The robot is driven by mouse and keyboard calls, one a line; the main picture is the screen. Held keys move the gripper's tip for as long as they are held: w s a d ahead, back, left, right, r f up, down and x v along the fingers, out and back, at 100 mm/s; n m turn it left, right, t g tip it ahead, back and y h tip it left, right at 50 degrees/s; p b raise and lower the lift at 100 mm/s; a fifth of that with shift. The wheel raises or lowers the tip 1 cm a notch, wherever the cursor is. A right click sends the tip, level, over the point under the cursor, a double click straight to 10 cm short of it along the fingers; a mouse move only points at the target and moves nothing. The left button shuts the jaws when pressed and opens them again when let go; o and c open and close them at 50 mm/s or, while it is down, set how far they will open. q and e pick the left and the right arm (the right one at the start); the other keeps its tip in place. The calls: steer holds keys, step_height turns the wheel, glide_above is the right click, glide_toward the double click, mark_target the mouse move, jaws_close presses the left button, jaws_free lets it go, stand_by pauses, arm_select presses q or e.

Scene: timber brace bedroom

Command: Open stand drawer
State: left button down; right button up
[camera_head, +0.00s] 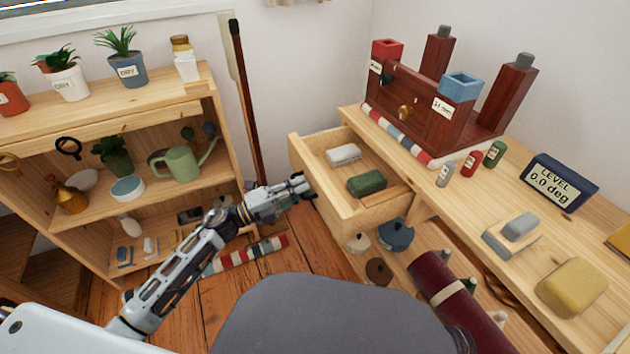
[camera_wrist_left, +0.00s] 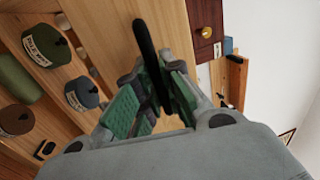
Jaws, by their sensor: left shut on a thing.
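The stand drawer (camera_head: 350,215) is pulled out from the wooden stand (camera_head: 520,245) on the right in the head view. A grey-white block (camera_head: 343,154) and a dark green block (camera_head: 367,183) lie in it. My left gripper (camera_head: 306,186) is at the drawer's front face. In the left wrist view my left gripper (camera_wrist_left: 156,85) is shut on a dark bar-shaped handle (camera_wrist_left: 147,50) of the drawer. The handle is hidden behind the fingers in the head view. My right gripper is out of view.
A dark red wooden model (camera_head: 430,105) stands on the stand top beside small bottles and a level display (camera_head: 558,184). Below the drawer are lidded pots (camera_head: 396,235) and a dark red roll (camera_head: 455,295). A plant shelf (camera_head: 100,220) stands at left. A striped bar (camera_head: 245,257) lies near the floor.

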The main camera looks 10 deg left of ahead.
arm_select(q)
steer(key=shift+v, duration=1.35)
steer(key=shift+r, duration=0.15)
steer(key=c, duration=1.5)
jaws_free()
steer(key=shift+a, duration=0.15)
steer(key=v, duration=1.1)
steer(key=shift+s+a, duration=0.3)
